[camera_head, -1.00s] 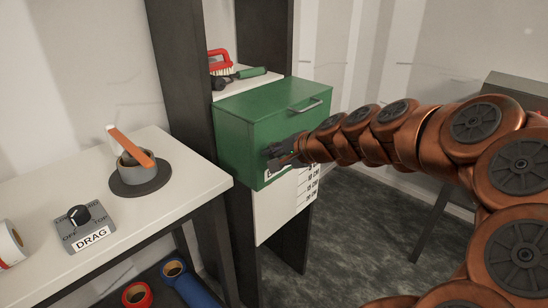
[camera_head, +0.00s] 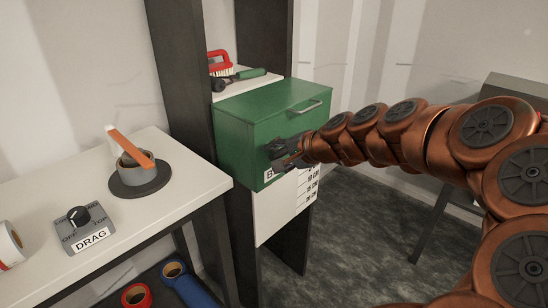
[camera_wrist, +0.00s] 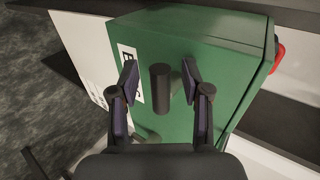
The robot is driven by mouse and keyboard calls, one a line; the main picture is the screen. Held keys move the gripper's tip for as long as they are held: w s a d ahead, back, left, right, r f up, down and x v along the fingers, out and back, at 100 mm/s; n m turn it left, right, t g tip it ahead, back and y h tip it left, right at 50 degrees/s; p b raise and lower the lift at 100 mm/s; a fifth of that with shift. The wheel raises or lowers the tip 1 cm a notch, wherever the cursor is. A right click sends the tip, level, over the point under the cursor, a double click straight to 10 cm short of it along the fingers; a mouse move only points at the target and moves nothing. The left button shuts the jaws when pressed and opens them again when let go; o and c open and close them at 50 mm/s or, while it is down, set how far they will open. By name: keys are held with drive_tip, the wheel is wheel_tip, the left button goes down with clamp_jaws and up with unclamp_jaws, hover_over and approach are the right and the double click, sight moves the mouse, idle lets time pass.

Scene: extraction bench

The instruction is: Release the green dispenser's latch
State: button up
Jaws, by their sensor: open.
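The green dispenser (camera_head: 262,115) is a green box on the shelf unit, with a grey bar handle (camera_head: 305,107) high on its front. In the wrist view the green front (camera_wrist: 205,55) fills the middle. A dark cylindrical knob (camera_wrist: 160,88), which looks like the latch, sticks out from it. My gripper (camera_wrist: 159,78) is open at the front. One finger is on each side of the knob, with visible gaps. In the head view my gripper (camera_head: 279,153) hides the knob. A white label (camera_wrist: 130,72) is partly covered by a finger.
A red brush (camera_head: 221,62) and a green-handled tool (camera_head: 247,74) lie on the shelf behind. The left bench holds a DRAG dial box (camera_head: 86,232) and an orange-handled item in a grey ring (camera_head: 138,166).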

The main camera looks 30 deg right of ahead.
drive_tip(key=v, duration=1)
drive_tip(key=shift+s+r, duration=0.2)
drive_tip(key=shift+s, duration=0.1)
drive_tip(key=shift+a, duration=0.1)
drive_tip(key=s+a+f+n+g+y, duration=0.1)
drive_tip(key=s+a+f+n+g, duration=0.1)
drive_tip(key=a+f+n+g, duration=0.45)
drive_tip(key=s+a+f+n+g+y, duration=0.15)
drive_tip(key=a+f, duration=0.25)
drive_tip(key=a, duration=0.6)
drive_tip(key=s+a+f+n+g+h, duration=0.2)
drive_tip(key=s+f+n+g+h, duration=0.15)
drive_tip(key=s, duration=0.45)
drive_tip(key=s+a+f+n+g+h, duration=0.15)
drive_tip(key=s+f+n, duration=0.3)
drive_tip(key=s, duration=0.45)
wheel_tip(320, 180, up, 18)
drive_tip(key=m+p, duration=0.1)
drive_tip(key=p, duration=1.6)
drive_tip(key=shift+w+d+r, duration=0.2)
drive_tip(key=shift+r, duration=0.05)
